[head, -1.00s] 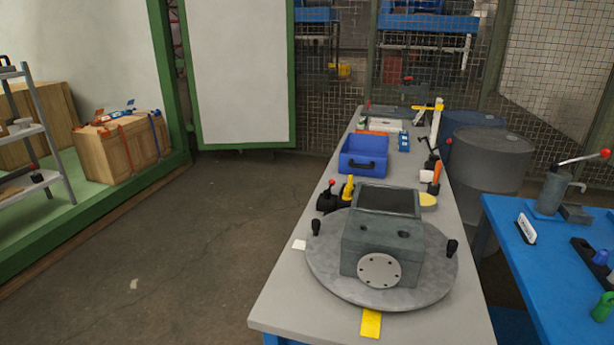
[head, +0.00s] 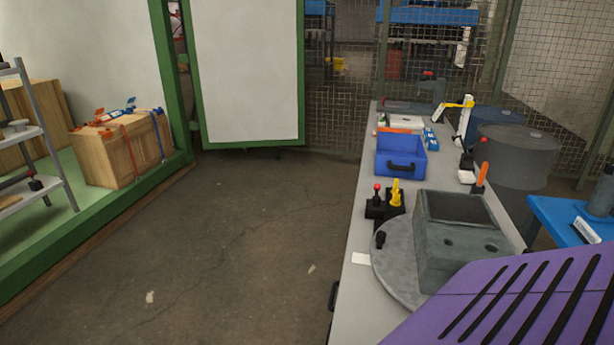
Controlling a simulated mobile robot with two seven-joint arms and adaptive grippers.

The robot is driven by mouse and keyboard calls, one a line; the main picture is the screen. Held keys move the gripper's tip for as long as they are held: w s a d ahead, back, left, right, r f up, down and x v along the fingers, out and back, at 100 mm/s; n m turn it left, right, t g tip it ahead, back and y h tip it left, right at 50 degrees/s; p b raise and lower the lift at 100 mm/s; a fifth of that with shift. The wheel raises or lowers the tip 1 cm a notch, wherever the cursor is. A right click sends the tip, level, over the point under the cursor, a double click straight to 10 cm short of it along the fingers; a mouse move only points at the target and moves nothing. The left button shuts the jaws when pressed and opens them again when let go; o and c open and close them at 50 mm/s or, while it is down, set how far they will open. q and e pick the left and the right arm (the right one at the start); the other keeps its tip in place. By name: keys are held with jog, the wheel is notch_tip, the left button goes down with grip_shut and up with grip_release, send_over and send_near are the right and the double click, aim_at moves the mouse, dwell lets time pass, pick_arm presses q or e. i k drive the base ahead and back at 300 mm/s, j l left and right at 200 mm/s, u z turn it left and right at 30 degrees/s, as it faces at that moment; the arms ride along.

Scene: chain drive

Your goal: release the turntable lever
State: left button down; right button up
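The round grey turntable (head: 393,263) sits on the near part of the long grey bench and bears a grey box-shaped housing (head: 452,255) with an open top. A black knob (head: 380,240) stands at its left rim. Just behind the turntable are a small black lever with a red knob (head: 377,192) and an upright yellow lever (head: 396,193) on a black base. I cannot tell from this view which of these is the turntable lever. A purple slotted part in front hides the turntable's right and near side. Neither gripper is in view.
A blue bin (head: 400,159) stands farther back on the bench (head: 352,300). Dark drums (head: 518,158) stand right of the bench. The floor (head: 220,250) to the left is clear.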

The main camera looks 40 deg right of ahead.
aim_at(376, 200)
jog(key=i+j, duration=0.2)
jog(key=i, duration=0.2)
jog(key=i+j, duration=0.2)
jog(key=i, duration=0.25)
jog(key=i+j+z, duration=0.1)
jog(key=i, duration=0.3)
jog(key=i+z, duration=0.15)
jog(key=z, duration=0.25)
jog(key=i+z, duration=0.2)
jog(key=z, duration=0.2)
jog(key=i+j+z, duration=0.1)
jog(key=z, duration=0.3)
jog(key=i+j+z, duration=0.15)
jog(key=z, duration=0.3)
jog(key=i+j+z, duration=0.1)
jog(key=z, duration=0.35)
jog(key=i+j+z, duration=0.2)
jog(key=z, duration=0.3)
jog(key=i+j+z, duration=0.25)
jog(key=z, duration=0.2)
jog(key=i+j+z, duration=0.15)
jog(key=j+z, duration=0.45)
jog(key=i+j+z, duration=0.1)
jog(key=j+z, duration=0.4)
jog(key=j, duration=0.4)
jog(key=i, duration=0.05)
